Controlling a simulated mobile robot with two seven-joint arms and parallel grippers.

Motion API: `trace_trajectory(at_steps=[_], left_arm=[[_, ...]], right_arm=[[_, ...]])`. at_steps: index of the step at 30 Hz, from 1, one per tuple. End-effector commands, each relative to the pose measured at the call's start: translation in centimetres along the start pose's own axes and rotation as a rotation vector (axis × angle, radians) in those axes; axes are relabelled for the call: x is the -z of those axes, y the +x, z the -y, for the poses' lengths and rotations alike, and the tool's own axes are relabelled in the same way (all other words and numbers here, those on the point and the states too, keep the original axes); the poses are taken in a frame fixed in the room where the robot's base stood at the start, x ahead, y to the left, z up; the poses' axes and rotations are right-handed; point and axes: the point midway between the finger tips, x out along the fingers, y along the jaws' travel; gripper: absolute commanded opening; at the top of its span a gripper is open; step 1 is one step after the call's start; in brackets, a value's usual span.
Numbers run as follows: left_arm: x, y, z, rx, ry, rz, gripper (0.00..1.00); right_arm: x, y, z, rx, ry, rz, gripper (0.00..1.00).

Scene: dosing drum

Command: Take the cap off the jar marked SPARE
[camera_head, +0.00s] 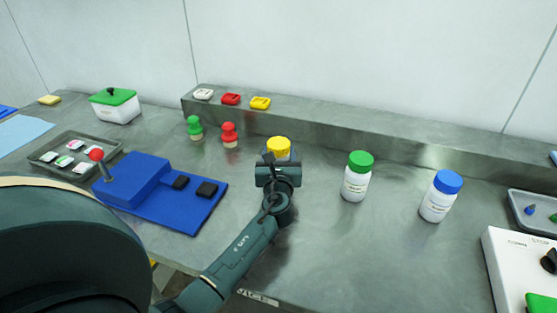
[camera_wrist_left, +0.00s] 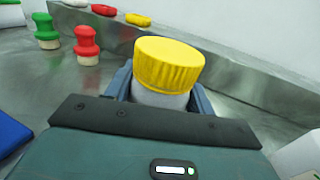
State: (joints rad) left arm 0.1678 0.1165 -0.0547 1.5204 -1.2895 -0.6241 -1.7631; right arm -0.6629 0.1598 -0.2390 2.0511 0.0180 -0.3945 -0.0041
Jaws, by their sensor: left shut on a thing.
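A white jar with a ribbed yellow cap (camera_head: 279,146) stands upright on the steel bench. In the left wrist view the yellow cap (camera_wrist_left: 169,64) sits on the white jar body (camera_wrist_left: 158,98). My left gripper (camera_head: 278,160) is shut on this jar, one finger on each side of the body just below the cap. My gripper hides its label. A white jar with a green cap (camera_head: 356,178) and one with a blue cap (camera_head: 440,197) stand to the right, capped. Their labels are too small to read, so I cannot tell which says SPARE. My right gripper is out of view.
A green stamp (camera_head: 195,128) and a red stamp (camera_head: 229,135) stand left of the yellow-capped jar. A raised steel ledge (camera_head: 340,122) runs behind. A blue joystick box (camera_head: 140,176) lies left, a white panel (camera_head: 515,265) right. Bench between the jars is clear.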

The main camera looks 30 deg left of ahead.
Motion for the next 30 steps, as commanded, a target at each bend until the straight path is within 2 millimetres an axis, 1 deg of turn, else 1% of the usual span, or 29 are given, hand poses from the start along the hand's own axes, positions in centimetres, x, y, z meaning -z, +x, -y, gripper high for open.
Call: trace_trajectory(at_steps=[5,9,12,15,18,20,28,29,30], left_arm=[[-2.5,0.0,0.0,0.0,-0.003,0.004,0.3],[-5.5,0.0,0.0,0.0,-0.003,0.005,0.3],[-7.4,0.0,0.0,0.0,-0.003,0.005,0.3],[-8.8,0.0,0.0,0.001,-0.001,0.005,0.3],[-9.7,0.0,0.0,0.0,-0.001,0.003,0.3],[-9.9,0.0,0.0,0.001,0.0,0.002,0.3],[-10.0,0.0,0.0,0.0,0.0,0.001,0.3],[-10.0,0.0,0.0,0.0,0.0,0.001,0.51],[-10.0,0.0,0.0,0.0,0.0,0.001,0.48]], right_arm=[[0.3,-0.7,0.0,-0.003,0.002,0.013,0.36],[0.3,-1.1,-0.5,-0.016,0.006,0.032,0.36],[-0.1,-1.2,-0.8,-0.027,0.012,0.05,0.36],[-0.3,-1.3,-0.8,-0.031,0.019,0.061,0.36],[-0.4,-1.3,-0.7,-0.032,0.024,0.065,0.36],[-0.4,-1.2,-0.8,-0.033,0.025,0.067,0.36],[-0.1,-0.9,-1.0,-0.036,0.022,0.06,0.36],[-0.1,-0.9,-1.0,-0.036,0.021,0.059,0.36],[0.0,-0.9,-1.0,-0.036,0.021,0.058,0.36]])
